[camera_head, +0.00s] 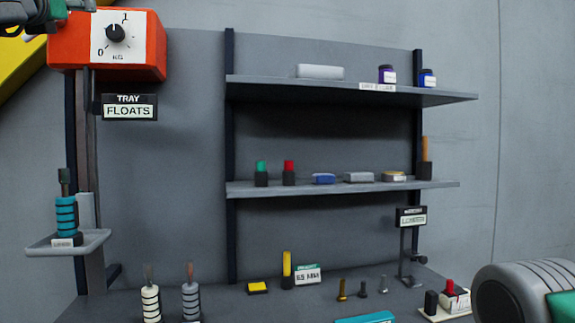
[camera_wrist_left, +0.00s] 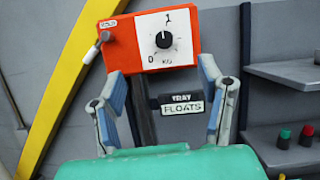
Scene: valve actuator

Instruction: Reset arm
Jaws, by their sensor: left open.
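My left gripper (camera_wrist_left: 162,72) is open, with its two grey-blue fingers spread apart and nothing between them in the left wrist view. In the head view only part of it (camera_head: 32,14) shows at the top left edge, by the left side of the red box. The red box (camera_head: 75,55) has a white dial face with a black knob marked 0, 1 and KG. It also shows beyond the fingers in the left wrist view (camera_wrist_left: 125,47). A small grey lever (camera_wrist_left: 97,46) sticks out at its left side.
A black post carries a FLOATS sign (camera_head: 129,107) and a small tray (camera_head: 95,241) holding a blue ringed float. Two wall shelves (camera_head: 350,89) hold small items. Several tools and bolts stand on the grey bench (camera_head: 225,300). A yellow beam (camera_wrist_left: 68,80) runs diagonally behind the box.

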